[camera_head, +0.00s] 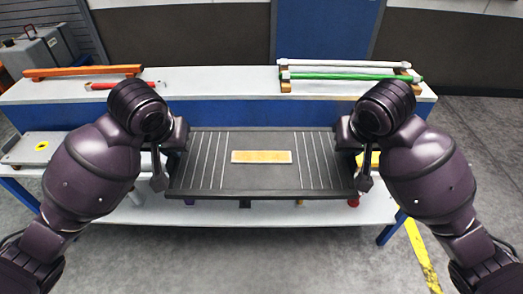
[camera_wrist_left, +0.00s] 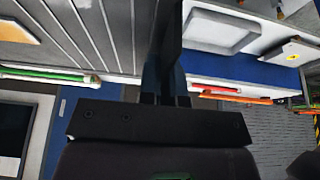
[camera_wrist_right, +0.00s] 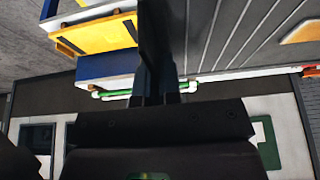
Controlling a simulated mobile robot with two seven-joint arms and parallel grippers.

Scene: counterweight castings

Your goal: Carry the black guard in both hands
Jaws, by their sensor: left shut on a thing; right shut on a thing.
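The black guard (camera_head: 215,179) is a wide, flat, ribbed panel with an orange-tan label (camera_head: 262,157) at its middle. It is held level between my two arms, in front of the bench. My left gripper (camera_head: 160,174) is shut on its left end, and my right gripper (camera_head: 362,174) is shut on its right end. In the left wrist view the guard's ribbed face (camera_wrist_left: 85,40) fills the upper left. In the right wrist view the ribbed face (camera_wrist_right: 225,35) fills the upper middle. The exact finger contact is hidden in the wrist views.
A white-topped bench (camera_head: 215,82) stands behind, with orange bars (camera_head: 82,72) and a red tool (camera_head: 120,85) at left. A green bar (camera_head: 345,77) and a white bar (camera_head: 340,63) lie at right. A lower white shelf (camera_head: 150,214) runs beneath the guard. Floor is clear at right.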

